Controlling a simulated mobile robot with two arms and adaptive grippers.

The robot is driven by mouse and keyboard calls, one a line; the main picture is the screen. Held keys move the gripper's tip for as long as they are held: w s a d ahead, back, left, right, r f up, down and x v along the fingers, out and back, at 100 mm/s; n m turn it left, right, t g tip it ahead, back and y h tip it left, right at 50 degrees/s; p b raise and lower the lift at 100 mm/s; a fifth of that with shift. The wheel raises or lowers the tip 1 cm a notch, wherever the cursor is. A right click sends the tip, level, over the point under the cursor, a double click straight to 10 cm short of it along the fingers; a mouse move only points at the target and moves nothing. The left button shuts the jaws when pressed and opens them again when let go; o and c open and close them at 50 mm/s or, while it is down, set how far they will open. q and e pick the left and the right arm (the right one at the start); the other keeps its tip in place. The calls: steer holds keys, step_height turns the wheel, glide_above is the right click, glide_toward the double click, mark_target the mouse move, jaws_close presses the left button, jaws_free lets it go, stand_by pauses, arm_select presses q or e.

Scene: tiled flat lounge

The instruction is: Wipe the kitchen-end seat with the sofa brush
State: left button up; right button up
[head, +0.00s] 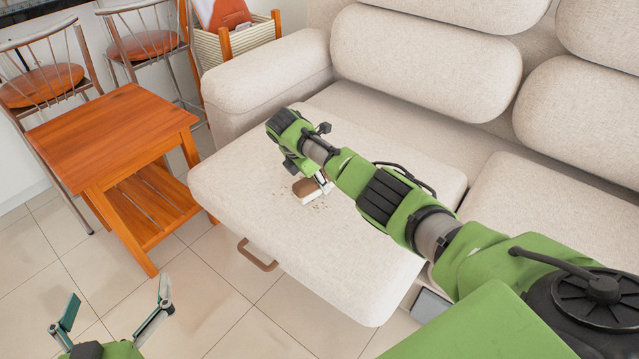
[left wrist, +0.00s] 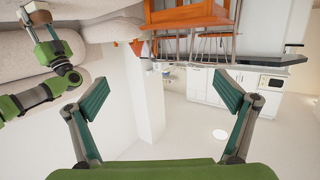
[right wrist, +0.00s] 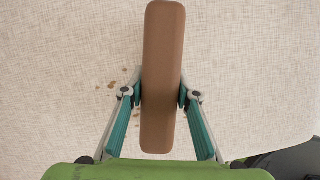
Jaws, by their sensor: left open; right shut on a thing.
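The kitchen-end seat (head: 235,185) is the beige cushion beside the left armrest in the head view. The sofa brush (head: 303,189), brown on top with a pale underside, is at the middle of this seat, beside scattered brown crumbs (head: 327,203). My right gripper (right wrist: 161,95) is shut on the brush's brown back (right wrist: 162,60); some crumbs (right wrist: 112,84) lie left of it in the right wrist view. Whether the brush touches the fabric is hard to tell. My left gripper (head: 116,305) is open and empty over the floor; its spread fingers also show in the left wrist view (left wrist: 162,100).
A wooden side table (head: 105,125) stands left of the seat, with bar stools (head: 145,45) and a basket (head: 235,40) behind. The armrest (head: 265,75) and back cushions (head: 425,60) bound the seat. Tiled floor (head: 225,310) is open in front.

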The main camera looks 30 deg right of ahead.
arm_select(q)
steer(key=shift+w+d+r+t+b, duration=0.2)
steer(key=shift+r+t, duration=0.3)
steer(key=shift+r, duration=0.4)
steer(key=shift+w+d+r+t+b, duration=0.15)
steer(key=shift+r+t, duration=0.35)
steer(key=shift+r, duration=0.4)
